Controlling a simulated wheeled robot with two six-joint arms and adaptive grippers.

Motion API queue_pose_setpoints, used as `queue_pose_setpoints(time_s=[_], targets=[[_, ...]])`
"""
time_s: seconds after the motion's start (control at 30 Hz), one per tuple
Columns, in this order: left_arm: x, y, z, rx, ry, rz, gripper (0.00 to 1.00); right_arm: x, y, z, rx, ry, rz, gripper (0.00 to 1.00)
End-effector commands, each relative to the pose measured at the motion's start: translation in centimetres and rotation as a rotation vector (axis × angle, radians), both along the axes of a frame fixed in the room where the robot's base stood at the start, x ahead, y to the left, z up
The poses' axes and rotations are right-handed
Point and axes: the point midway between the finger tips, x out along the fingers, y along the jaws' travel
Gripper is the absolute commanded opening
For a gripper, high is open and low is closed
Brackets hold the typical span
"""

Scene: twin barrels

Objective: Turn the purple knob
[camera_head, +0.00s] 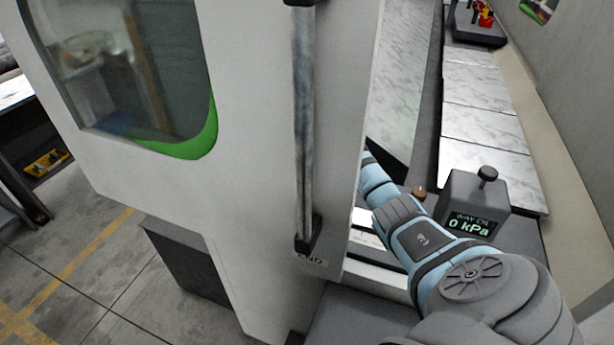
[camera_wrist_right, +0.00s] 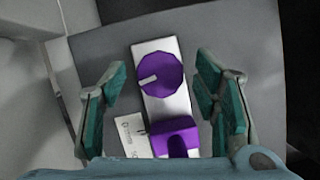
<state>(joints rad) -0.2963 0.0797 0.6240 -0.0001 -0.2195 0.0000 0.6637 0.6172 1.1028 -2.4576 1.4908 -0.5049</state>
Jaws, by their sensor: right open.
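In the right wrist view a faceted purple knob (camera_wrist_right: 160,75) with a white pointer mark sits on a pale plate (camera_wrist_right: 148,47). The pointer aims to the left and slightly down. My right gripper (camera_wrist_right: 162,82) is open, with one teal-padded finger on each side of the knob. Both fingers look apart from it. A second purple part (camera_wrist_right: 175,138) is on the same plate nearer the wrist, partly hidden by my gripper body. In the head view my right arm reaches behind the white door, which hides the gripper and knob. My left gripper is not in view.
A white door (camera_head: 250,180) with a long metal handle (camera_head: 304,130) fills the middle of the head view. A grey box (camera_head: 474,205) reading "0 kPa" stands right of my arm. A white label (camera_wrist_right: 132,135) lies beside the purple parts. Marble-patterned panels (camera_head: 480,120) run behind.

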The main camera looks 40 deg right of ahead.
Motion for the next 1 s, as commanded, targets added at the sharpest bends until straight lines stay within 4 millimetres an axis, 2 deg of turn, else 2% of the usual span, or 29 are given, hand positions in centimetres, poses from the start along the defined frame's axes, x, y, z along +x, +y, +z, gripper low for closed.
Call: queue_pose_setpoints(time_s=[0.03, 0.33, 0.43, 0.63, 0.97, 1.0], targets=[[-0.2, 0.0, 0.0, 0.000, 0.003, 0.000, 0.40, 0.0, 0.0, 0.0, 0.000, 0.000, 0.000, 0.56], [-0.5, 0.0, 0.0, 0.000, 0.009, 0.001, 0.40, 0.0, 0.0, 0.0, 0.000, 0.000, -0.001, 0.08], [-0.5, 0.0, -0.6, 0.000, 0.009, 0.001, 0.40, 0.1, -0.1, -0.2, 0.000, -0.001, 0.022, 0.08], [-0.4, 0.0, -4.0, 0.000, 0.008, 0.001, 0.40, 0.2, -0.2, -0.5, -0.001, -0.005, 0.227, 0.08], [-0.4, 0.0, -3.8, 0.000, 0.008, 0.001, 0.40, 0.1, -0.1, 0.0, 0.002, 0.000, 0.278, 0.08], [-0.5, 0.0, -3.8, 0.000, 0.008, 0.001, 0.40, 0.1, -0.1, 0.0, 0.002, 0.000, 0.278, 0.42]])
